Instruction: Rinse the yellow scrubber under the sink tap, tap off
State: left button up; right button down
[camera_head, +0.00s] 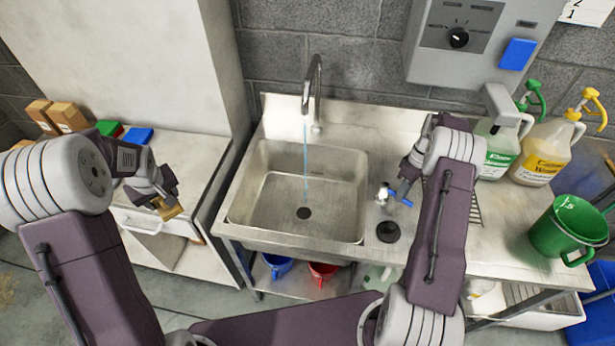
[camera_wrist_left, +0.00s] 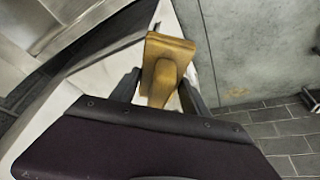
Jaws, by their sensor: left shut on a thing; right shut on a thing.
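The yellow scrubber (camera_head: 170,209) is held in my left gripper (camera_head: 160,200), left of the sink and over the side counter. In the left wrist view the scrubber (camera_wrist_left: 166,65) shows as a tan-yellow block with a knob, between the two dark fingers (camera_wrist_left: 160,92). The sink tap (camera_head: 314,85) is curved metal, and a thin blue stream of water (camera_head: 305,150) falls from it into the empty steel basin (camera_head: 265,195). My right gripper (camera_head: 404,184) is shut on the blue tap handle (camera_head: 402,197) right of the basin; the arm partly hides the contact.
A green-labelled jug (camera_head: 500,150), a yellow-labelled jug (camera_head: 545,150) and a green bucket (camera_head: 568,227) stand on the right counter. Blue (camera_head: 277,265) and red (camera_head: 323,271) containers sit below the sink. Boxes and coloured pads lie at the far left.

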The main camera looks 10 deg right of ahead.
jog(key=shift+w+d+r+n, duration=0.1)
jog(key=shift+w+d+n, duration=0.15)
jog(key=shift+n, duration=0.15)
pick_arm(q)
jog(key=shift+r, duration=0.1)
pick_arm(e)
jog(key=c, duration=1.4)
grip_release()
pick_arm(q)
jog(key=shift+f+b, duration=0.45)
jog(key=shift+f, duration=0.05)
jog(key=shift+r+p, duration=0.5)
jog(key=shift+r, duration=0.05)
pick_arm(e)
jog(key=r, duration=0.4)
jog(key=w+d+r, duration=0.1)
jog(key=r, duration=0.6)
jog(key=shift+w+d+r, duration=0.2)
jog(key=shift+d+r, duration=0.15)
jog(key=shift+d, duration=0.05)
